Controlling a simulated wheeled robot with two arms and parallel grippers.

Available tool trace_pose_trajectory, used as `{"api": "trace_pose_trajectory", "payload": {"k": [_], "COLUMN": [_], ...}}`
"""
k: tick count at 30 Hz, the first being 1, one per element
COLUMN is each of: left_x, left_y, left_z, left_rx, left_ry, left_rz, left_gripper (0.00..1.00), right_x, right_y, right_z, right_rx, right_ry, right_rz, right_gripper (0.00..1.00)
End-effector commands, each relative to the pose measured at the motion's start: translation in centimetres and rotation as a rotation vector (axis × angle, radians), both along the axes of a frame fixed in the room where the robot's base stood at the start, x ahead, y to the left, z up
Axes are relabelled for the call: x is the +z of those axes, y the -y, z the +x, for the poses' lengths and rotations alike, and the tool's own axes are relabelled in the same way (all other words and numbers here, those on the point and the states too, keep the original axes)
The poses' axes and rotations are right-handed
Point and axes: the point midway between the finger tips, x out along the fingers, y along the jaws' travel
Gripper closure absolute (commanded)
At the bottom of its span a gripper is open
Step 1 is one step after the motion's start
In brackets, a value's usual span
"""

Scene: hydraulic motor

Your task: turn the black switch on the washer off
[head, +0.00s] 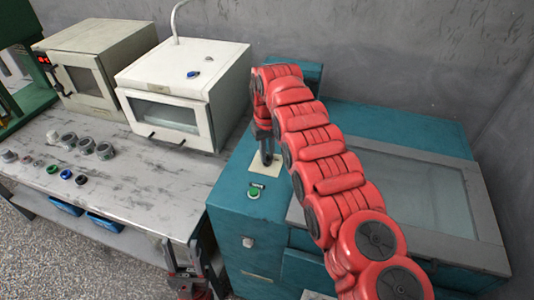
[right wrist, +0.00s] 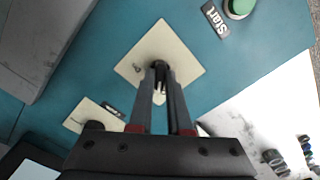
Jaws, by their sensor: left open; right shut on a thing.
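The washer is a teal machine (head: 236,188) right of the bench. Its black switch (right wrist: 157,66) sits on a square cream plate (right wrist: 186,62); the plate also shows in the head view (head: 257,169). My right gripper (head: 266,158) reaches down onto the plate from above. In the right wrist view its fingertips (right wrist: 160,76) are shut on the black switch and hide part of it. My left gripper (head: 188,284) is open, low at the bottom edge by the bench's front corner, away from the switch.
A green Start button (right wrist: 240,6) is near the plate. A second cream plate (right wrist: 84,110) with a dark knob lies on the other side. A white oven (head: 190,83) and several small parts stand on the bench (head: 150,170). My red right arm covers part of the washer.

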Motion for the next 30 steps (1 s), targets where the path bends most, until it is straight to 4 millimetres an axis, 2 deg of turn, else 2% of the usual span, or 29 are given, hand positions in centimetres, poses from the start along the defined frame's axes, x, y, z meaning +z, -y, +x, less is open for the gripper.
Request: {"api": "trace_pose_trajectory", "payload": {"k": [9,21,22,26,27,30], "left_x": [-0.02,-0.02,-0.01,-0.01,-0.01,-0.02], "left_y": [0.00,0.00,0.00,0.00,0.00,0.00], "left_z": [0.00,0.00,0.00,0.00,0.00,0.00], "left_rx": [0.000,0.000,0.000,0.000,0.000,0.000], "left_ry": [0.000,0.000,0.000,0.000,0.000,0.000], "left_rz": [0.000,0.000,0.000,0.000,0.000,0.000], "left_gripper": [0.50,0.50,0.50,0.50,0.50,0.50], "right_x": [0.00,0.00,-0.01,0.00,0.00,-0.01], "right_y": [-0.01,-0.03,-0.03,-0.04,-0.03,-0.02], "right_z": [-0.02,-0.03,-0.03,-0.02,-0.01,-0.02], "right_rx": [0.072,0.079,0.079,0.078,0.078,0.078], "right_ry": [0.000,0.000,-0.001,0.000,0.000,0.000], "right_rz": [0.000,0.000,0.000,0.000,0.000,0.000], "right_gripper": [1.00,1.00,0.82,0.59,0.54,0.54]}}
